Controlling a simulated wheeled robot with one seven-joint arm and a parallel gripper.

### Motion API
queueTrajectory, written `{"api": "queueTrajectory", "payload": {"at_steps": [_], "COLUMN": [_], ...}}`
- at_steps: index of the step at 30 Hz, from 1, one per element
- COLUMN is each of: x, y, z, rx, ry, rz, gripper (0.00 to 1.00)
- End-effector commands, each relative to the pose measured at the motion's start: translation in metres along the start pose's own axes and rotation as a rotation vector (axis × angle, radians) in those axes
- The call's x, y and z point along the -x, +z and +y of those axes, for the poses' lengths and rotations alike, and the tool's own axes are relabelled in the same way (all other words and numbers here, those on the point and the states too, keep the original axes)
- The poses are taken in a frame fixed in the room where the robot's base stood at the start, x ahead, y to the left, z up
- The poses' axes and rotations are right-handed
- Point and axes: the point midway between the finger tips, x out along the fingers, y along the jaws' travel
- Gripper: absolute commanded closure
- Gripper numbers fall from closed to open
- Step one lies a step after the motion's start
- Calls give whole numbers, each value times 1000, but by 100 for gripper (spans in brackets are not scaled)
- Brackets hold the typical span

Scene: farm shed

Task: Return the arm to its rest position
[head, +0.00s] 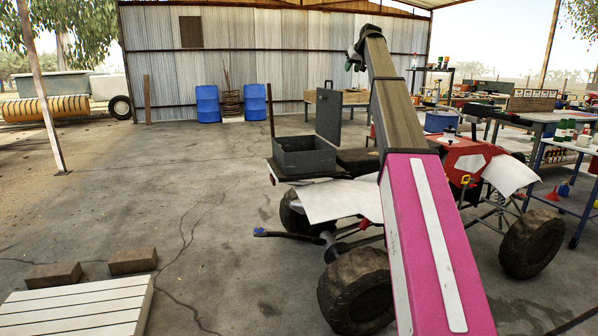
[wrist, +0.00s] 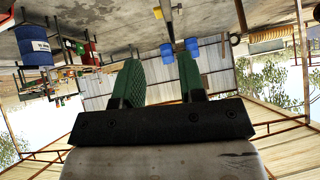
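My gripper (head: 355,58) is at the far end of my raised arm in the head view, high in front of the corrugated back wall. In the wrist view my gripper (wrist: 158,75) shows two green ridged fingers set apart. Nothing is held between them. The wrist picture is upside down, with the floor at the top and the roof at the bottom. My arm runs up through the middle of the head view and hides part of the quad bike behind it.
A red quad bike (head: 470,162) with an open grey box (head: 303,158) stands close ahead. Workbenches (head: 560,118) with goods are at right. Blue barrels (head: 207,104) stand by the back wall. A white slatted platform (head: 78,308) and bricks (head: 133,261) lie front left. The left floor is mostly clear.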

Motion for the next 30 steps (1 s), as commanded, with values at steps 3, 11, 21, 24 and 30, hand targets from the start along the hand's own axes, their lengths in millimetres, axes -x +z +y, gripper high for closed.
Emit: {"api": "queueTrajectory", "payload": {"at_steps": [3,11,21,24,30], "x": [-12,-42,-107,-135,-181], "y": [17,59,169,228,347], "z": [-1,-2,-9,-13,-27], "rx": [-6,-23,-64,-83,-120], "ry": [1,6,20,29,49], "rz": [-13,-48,-136,-182,-278], "gripper": [63,63,63,63,63]}}
